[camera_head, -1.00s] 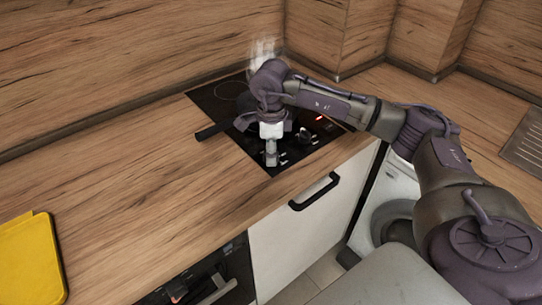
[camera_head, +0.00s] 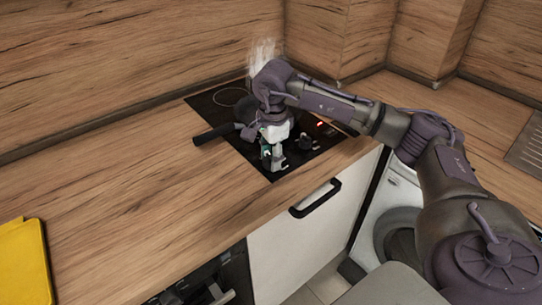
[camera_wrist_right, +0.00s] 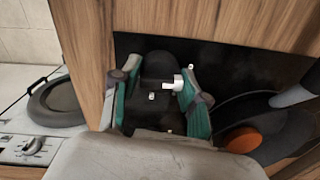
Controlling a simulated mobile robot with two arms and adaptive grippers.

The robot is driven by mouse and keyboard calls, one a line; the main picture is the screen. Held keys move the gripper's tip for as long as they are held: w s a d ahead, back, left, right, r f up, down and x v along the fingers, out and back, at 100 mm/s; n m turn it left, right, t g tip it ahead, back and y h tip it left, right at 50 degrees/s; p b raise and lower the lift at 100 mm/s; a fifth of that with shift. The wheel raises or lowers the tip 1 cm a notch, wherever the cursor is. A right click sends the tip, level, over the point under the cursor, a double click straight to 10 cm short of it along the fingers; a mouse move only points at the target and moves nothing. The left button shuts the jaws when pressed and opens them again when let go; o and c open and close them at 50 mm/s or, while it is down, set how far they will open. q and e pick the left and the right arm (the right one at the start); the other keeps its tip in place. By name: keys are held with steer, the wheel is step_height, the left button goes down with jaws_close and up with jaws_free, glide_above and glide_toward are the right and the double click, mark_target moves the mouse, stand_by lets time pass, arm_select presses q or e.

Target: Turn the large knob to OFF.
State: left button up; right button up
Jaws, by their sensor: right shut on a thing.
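The black cooktop (camera_head: 215,108) is set into the wooden counter. My right gripper (camera_head: 272,160) points down at the cooktop's front part and is shut on the large knob. In the right wrist view the dark large knob (camera_wrist_right: 156,68) sits between the green-padded fingers of my right gripper (camera_wrist_right: 158,88), with small white marks near it. I cannot read the dial setting. Other small knobs (camera_head: 306,141) stand to the right of the gripper in the head view. A red light (camera_head: 320,124) glows on the cooktop. My left gripper is not in view.
A dark pan with its handle (camera_head: 213,134) pointing left sits behind the gripper, and it shows an orange patch (camera_wrist_right: 243,140) in the wrist view. Pale steam (camera_head: 264,52) rises there. A yellow board (camera_head: 22,262) lies at left. The counter between is clear.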

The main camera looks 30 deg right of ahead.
steer(key=o, duration=1.1)
steer(key=shift+r, duration=0.1)
steer(key=r, duration=1.2)
steer(key=shift+s, duration=0.35)
steer(key=shift+f, duration=0.1)
